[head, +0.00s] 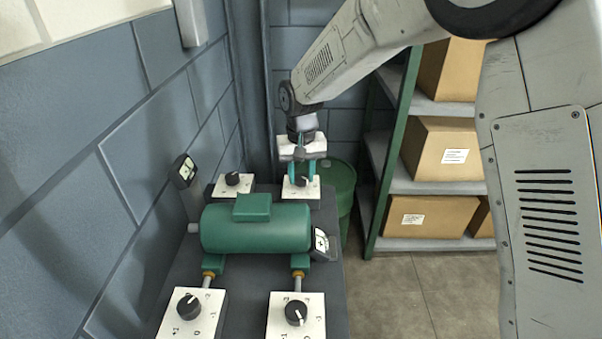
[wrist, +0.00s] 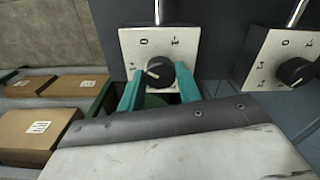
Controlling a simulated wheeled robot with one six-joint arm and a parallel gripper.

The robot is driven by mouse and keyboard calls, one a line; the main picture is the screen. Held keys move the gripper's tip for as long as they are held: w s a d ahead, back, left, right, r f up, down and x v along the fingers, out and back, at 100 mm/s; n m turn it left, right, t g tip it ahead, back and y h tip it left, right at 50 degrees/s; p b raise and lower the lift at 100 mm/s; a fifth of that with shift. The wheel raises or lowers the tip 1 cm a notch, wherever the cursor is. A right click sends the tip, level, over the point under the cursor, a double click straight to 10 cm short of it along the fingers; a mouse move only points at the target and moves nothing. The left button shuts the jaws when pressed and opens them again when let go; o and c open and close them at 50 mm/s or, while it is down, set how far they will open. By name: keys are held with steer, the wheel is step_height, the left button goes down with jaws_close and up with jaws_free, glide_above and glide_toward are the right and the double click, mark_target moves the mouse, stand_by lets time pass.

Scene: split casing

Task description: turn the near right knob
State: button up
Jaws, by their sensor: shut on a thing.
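Four white plates with black knobs surround a green motor-like casing (head: 256,228) in the head view. The near right knob (head: 295,313) stands on its plate at the front right, with no gripper on it. My gripper (head: 301,176) is at the back right plate (head: 313,194), pointing down. Its teal fingers are on either side of the back right knob (wrist: 159,72) and shut on it. This knob's white mark points left in the wrist view. The fingers partly hide the knob in the head view.
The near left knob (head: 188,306) and back left knob (head: 232,179) stand free. Small dial displays stand at the casing's left (head: 185,171) and right (head: 321,242). A green drum (head: 341,194) and a shelf with boxes (head: 437,147) are behind and right. A block wall (head: 70,170) bounds the left.

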mark_target(301, 176)
steer(key=m, duration=0.5)
stand_by(0.6)
steer(key=o, duration=1)
steer(key=shift+r, duration=0.1)
step_height(301, 176, up, 8)
steer(key=shift+f, duration=0.15)
